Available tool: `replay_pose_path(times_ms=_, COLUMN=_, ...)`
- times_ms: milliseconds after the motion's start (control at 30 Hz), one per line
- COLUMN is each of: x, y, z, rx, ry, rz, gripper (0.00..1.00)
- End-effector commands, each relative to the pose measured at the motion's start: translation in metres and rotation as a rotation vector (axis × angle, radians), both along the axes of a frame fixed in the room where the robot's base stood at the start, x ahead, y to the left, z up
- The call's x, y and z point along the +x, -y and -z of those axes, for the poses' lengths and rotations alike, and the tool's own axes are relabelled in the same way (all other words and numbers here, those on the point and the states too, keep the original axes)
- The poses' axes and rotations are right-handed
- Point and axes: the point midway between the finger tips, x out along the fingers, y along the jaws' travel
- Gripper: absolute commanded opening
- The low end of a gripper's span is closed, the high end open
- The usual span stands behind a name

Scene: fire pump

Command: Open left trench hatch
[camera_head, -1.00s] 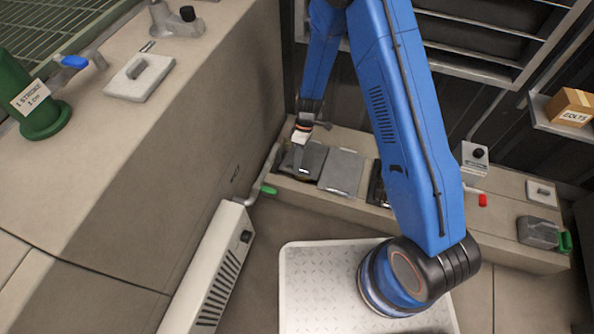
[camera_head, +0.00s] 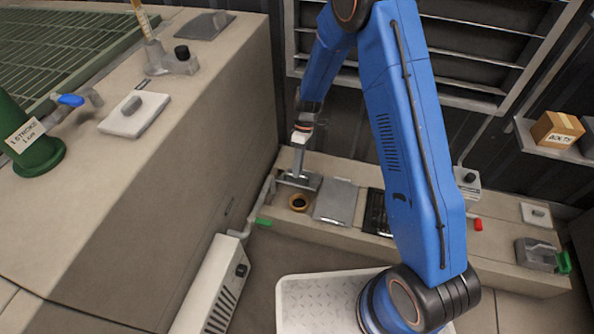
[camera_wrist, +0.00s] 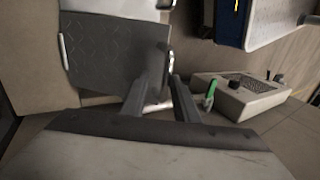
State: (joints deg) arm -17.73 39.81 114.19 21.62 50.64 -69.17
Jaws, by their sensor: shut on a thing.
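The left trench hatch (camera_head: 300,182) is a small dark grey plate at the left end of the low bench in the head view. It is tilted up, and a round orange-rimmed hole (camera_head: 298,202) shows in front of it. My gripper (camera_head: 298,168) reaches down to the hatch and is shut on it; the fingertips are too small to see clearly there. In the wrist view, a dark patterned plate, seemingly this hatch (camera_wrist: 110,52), lies beside my converging fingers (camera_wrist: 166,80). The exact grip point is partly hidden.
The middle hatch (camera_head: 336,201) lies flat to the right, beside a dark grating (camera_head: 376,213). A green-handled lever (camera_head: 263,221) and a white vented unit (camera_head: 211,291) stand in front. The tall concrete block (camera_head: 190,140) rises close on the left. My blue arm hides part of the bench.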

Motion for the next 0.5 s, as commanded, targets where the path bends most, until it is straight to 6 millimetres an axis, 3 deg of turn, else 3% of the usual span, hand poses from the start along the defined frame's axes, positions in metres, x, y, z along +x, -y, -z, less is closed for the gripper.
replay_pose_path(times_ms=33, x=0.0068, y=0.0029, z=0.0027, rx=-0.002, ry=0.015, rz=0.003, gripper=0.00)
replay_pose_path(times_ms=267, x=0.0063, y=0.0030, z=0.0031, rx=-0.003, ry=0.014, rz=0.002, gripper=0.00)
replay_pose_path(times_ms=300, x=0.0063, y=0.0030, z=0.0031, rx=-0.003, ry=0.014, rz=0.002, gripper=0.30)
replay_pose_path(times_ms=500, x=0.0048, y=0.0021, z=0.0026, rx=-0.002, ry=0.013, rz=0.002, gripper=0.31)
